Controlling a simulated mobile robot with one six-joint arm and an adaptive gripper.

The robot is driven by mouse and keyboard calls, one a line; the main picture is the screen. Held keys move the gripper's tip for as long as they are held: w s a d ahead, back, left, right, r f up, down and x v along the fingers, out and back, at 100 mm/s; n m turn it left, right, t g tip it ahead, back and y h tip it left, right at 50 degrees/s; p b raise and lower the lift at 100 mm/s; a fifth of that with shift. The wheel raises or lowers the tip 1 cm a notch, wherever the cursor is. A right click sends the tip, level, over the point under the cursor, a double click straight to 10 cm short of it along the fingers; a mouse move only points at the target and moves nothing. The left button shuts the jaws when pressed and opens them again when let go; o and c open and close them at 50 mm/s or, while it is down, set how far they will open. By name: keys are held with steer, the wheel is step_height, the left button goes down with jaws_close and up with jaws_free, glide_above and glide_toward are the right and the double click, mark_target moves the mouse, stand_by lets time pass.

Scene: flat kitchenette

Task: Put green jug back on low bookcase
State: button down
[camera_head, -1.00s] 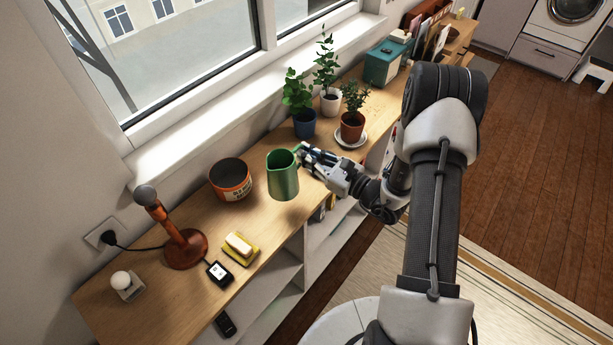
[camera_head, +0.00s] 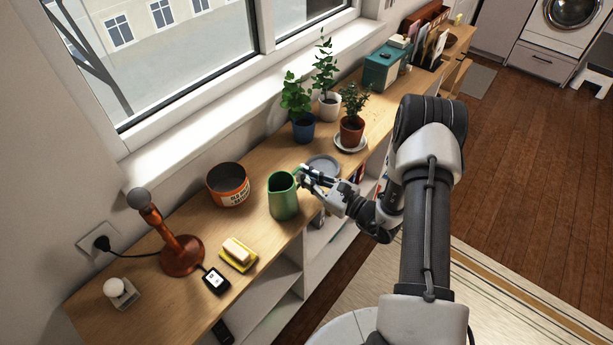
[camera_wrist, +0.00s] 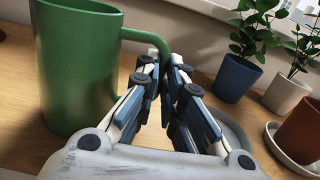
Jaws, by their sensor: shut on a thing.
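The green jug (camera_head: 283,197) is upright at the front part of the wooden top of the low bookcase (camera_head: 259,209). It looks to be on or just above the top; I cannot tell which. My gripper (camera_head: 302,174) is to its right, shut on the jug's handle. In the wrist view the jug (camera_wrist: 78,70) fills the left side, and its handle runs into the fingertips of my gripper (camera_wrist: 163,72).
A grey plate (camera_head: 323,166) lies behind my gripper. Potted plants (camera_head: 303,127) stand farther right. The bookcase's front edge is close to the jug.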

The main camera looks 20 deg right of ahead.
steer(key=c, duration=1.7)
jaws_free()
steer(key=shift+r, duration=0.15)
steer(key=p+v, duration=0.2)
steer(key=v, duration=1)
steer(key=s+a+r+n+g+y, duration=0.1)
steer(key=s+a+r+n+g, duration=0.4)
steer(key=a+r+n+g, duration=0.25)
steer(key=s+a+r+n+g+y, duration=0.1)
steer(key=s+a+r+n+g, duration=0.3)
steer(key=a+r+n+g, duration=0.35)
steer(key=s+r+n+h, duration=0.6)
steer(key=s+n, duration=0.2)
steer(key=s, duration=0.1)
steer(key=shift+s+d+r+n+t+h, duration=0.55)
steer(key=shift+d+r+n+t+h, duration=0.35)
steer(key=shift+d+h, duration=0.2)
steer(key=shift+s+d+r+n+t+h, duration=0.55)
steer(key=shift+d+r+n+t+h, duration=0.3)
steer(key=shift+d+r+h, duration=0.2)
steer(key=shift+s+d+r+n+t+h, duration=0.55)
steer(key=shift+d+r+n+t+h, duration=0.3)
steer(key=shift+d+h, duration=0.25)
